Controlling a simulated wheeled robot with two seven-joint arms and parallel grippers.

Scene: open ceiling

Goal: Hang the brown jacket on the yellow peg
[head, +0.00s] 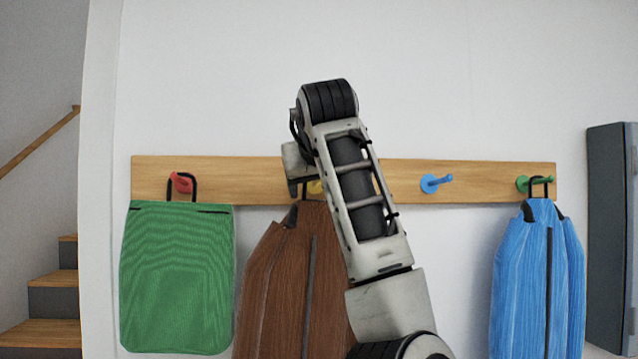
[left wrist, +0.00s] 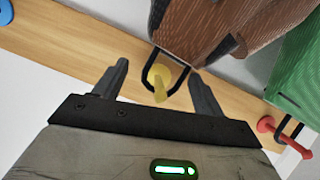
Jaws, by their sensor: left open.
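The brown jacket (head: 279,285) hangs against the wall below the yellow peg (head: 315,187), partly hidden by my left arm. In the left wrist view the brown jacket (left wrist: 215,28) has a black loop (left wrist: 153,68) that passes around the yellow peg (left wrist: 160,82), whose tip sticks out over the loop. My left gripper (left wrist: 158,84) is open, with one finger on each side of the peg and loop, holding nothing. In the head view the left gripper (head: 298,180) is at the rail by the jacket's top, its fingertips mostly hidden. My right gripper is not in view.
A wooden rail (head: 240,170) carries a red peg (head: 180,182) with a green bag (head: 177,280), a bare blue peg (head: 435,183), and a green peg (head: 530,183) with a blue jacket (head: 537,285). Stairs (head: 50,335) are at left, a dark cabinet (head: 605,230) at right.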

